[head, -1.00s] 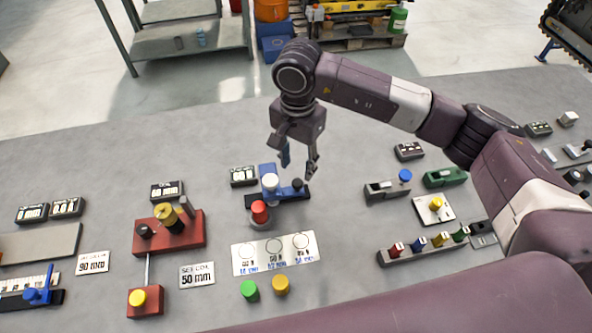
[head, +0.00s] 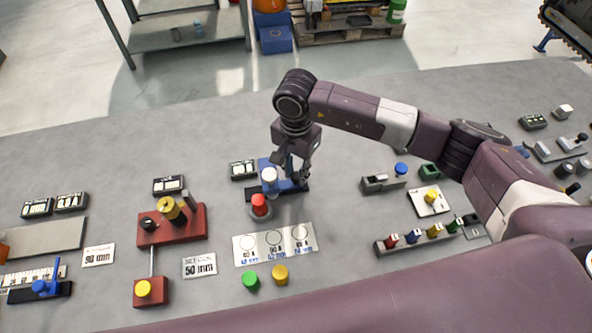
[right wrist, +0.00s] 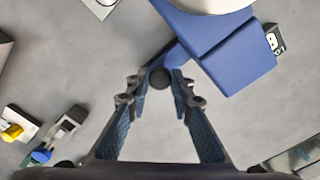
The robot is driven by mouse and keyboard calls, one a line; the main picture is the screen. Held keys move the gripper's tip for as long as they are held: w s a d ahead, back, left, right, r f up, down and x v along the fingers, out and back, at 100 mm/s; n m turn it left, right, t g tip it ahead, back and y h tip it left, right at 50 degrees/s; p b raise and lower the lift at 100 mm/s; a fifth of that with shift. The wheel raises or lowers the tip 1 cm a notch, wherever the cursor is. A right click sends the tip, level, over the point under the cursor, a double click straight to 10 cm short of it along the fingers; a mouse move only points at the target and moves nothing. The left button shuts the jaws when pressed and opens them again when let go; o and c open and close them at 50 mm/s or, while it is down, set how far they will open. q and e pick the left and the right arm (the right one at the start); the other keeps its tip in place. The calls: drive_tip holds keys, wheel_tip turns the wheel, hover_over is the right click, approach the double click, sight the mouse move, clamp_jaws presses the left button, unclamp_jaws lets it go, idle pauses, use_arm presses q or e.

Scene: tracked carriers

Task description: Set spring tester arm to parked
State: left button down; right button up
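The spring tester (head: 265,168) is a blue stand on a dark base, with a white round cap (head: 269,175) and a blue arm. In the head view the arm lies to the right, partly hidden by my right gripper (head: 297,178). In the right wrist view the blue arm (right wrist: 175,53) ends at a black knob (right wrist: 160,78). The knob sits between the tips of my right gripper (right wrist: 160,88), which look closed against both its sides. My left gripper is not in view.
A red knob (head: 259,204) on a grey base stands just in front of the tester. A white plate (head: 273,244) with printed circles lies nearer, with a green weight (head: 251,280) and a yellow weight (head: 280,275). A red fixture (head: 190,228) stands left.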

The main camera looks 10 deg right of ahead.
clamp_jaws()
drive_tip(key=shift+d, duration=0.25)
drive_tip(key=d+b, duration=0.4)
drive_tip(key=d, duration=0.1)
drive_tip(key=shift+w+d+f, duration=0.1)
drive_tip(key=shift+d+f, duration=0.05)
drive_tip(key=shift+d, duration=0.6)
drive_tip(key=shift+a+r, duration=0.1)
drive_tip(key=shift+r, duration=0.1)
